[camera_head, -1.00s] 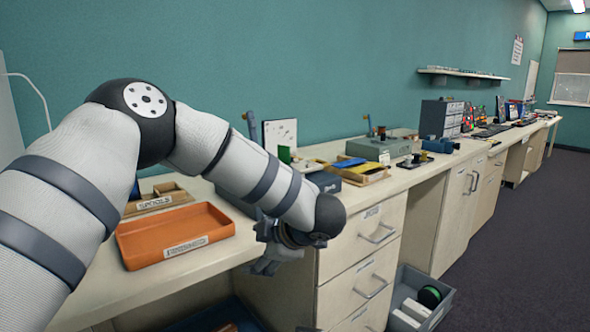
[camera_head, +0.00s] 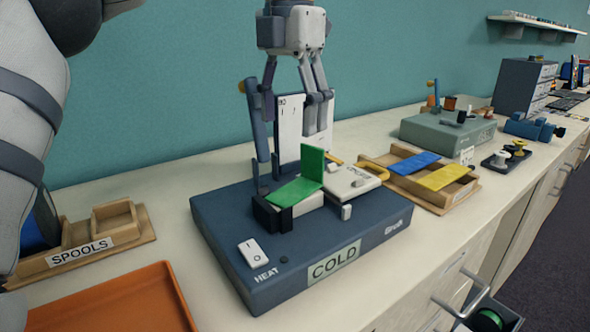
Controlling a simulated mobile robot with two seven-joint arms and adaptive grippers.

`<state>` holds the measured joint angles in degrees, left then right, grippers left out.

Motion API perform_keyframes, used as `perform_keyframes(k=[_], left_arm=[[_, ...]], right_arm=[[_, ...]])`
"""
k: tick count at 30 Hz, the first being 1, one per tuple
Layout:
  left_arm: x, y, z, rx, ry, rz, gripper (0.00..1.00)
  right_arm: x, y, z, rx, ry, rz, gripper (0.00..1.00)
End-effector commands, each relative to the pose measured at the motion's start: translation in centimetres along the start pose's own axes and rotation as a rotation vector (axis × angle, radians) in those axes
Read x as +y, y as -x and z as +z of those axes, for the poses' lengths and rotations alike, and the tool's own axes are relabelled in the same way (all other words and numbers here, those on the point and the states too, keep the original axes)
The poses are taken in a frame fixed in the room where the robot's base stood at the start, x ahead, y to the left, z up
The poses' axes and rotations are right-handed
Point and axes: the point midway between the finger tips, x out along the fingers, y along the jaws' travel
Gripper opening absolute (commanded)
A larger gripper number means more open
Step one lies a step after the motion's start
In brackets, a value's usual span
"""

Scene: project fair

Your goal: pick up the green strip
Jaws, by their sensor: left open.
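The green strip (camera_head: 295,190) lies on the dark blue heater box (camera_head: 225,240), which is labelled HEAT and COLD. It is bent, with one part flat and one part standing upright. My left gripper (camera_head: 294,122) comes down from above, just behind and above the strip, in front of a white upright panel. My right gripper is not in view.
A wooden tray (camera_head: 462,194) with blue and yellow strips stands to the right. A grey-green box (camera_head: 425,133) is behind it. The SPOOLS holder (camera_head: 120,240) and an orange tray (camera_head: 120,305) are at the left. A blue post (camera_head: 252,130) rises behind the strip.

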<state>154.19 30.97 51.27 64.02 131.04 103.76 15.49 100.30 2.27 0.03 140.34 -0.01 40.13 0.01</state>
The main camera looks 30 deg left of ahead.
Motion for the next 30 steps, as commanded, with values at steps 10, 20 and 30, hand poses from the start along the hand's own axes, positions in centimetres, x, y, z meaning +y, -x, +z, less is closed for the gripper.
perform_keyframes(k=[10, 20, 30], left_arm=[[0.0, -5.7, -0.1, 0.001, -0.002, -0.002, 0.65], [0.6, -11.0, -0.1, 0.001, -0.001, -0.001, 0.65], [0.6, -12.0, -0.1, -0.003, 0.0, -0.001, 0.65]], right_arm=[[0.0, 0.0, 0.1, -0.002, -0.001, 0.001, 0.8], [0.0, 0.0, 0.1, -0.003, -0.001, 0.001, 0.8], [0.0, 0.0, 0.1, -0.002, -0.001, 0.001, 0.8]])
